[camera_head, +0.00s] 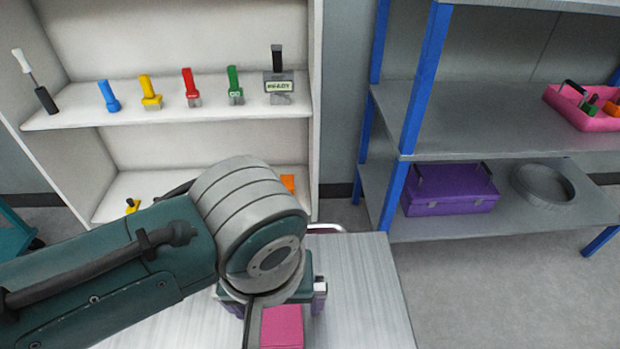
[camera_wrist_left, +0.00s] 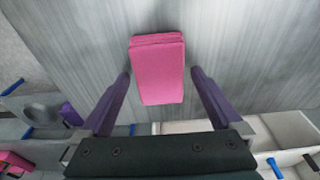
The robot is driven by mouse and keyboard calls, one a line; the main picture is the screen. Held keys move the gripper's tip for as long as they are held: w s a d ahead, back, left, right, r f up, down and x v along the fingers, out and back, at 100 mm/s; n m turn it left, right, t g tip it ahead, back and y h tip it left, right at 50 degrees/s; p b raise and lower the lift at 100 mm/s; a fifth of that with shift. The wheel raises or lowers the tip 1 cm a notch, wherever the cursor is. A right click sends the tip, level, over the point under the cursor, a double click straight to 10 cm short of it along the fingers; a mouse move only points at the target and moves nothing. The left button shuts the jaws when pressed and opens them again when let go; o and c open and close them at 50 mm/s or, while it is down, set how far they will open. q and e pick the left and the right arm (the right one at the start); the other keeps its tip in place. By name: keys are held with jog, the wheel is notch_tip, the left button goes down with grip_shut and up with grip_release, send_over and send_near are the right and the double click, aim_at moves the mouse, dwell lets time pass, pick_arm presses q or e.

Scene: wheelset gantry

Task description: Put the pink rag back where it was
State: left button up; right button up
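The pink rag (camera_head: 282,328) is a folded block lying on the light grey ribbed tabletop (camera_head: 368,290). The wrist view shows the whole rag (camera_wrist_left: 158,70) on the tabletop. My left gripper (camera_head: 278,303) is above the table, partly hidden by my own arm in the head view. In the wrist view the purple fingers of my left gripper (camera_wrist_left: 160,76) are spread wide, one on each side of the rag, with gaps between. Its exact height over the rag is unclear. My right gripper is not in view.
A white shelf (camera_head: 180,116) behind the table holds several coloured tools and a grey device (camera_head: 279,84). A blue-posted rack (camera_head: 480,120) at right holds a pink tray (camera_head: 590,122), a purple toolbox (camera_head: 450,192) and a grey ring (camera_head: 543,186). Floor at right is clear.

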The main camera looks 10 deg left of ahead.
aim_at(278, 324)
pick_arm(q)
notch_tip(278, 324, up, 12)
jog(key=s+p, duration=0.2)
jog(key=p, duration=0.2)
jog(key=s+a+r+m+t, duration=0.1)
jog(key=s+a+r+m, duration=0.1)
jog(key=s+a+m, duration=0.3)
jog(key=s+a, duration=0.4)
jog(key=s, duration=0.1)
jog(key=shift+a+r+t+h, duration=0.25)
jog(key=shift+r+t+h, duration=0.05)
jog(key=shift+t, duration=0.1)
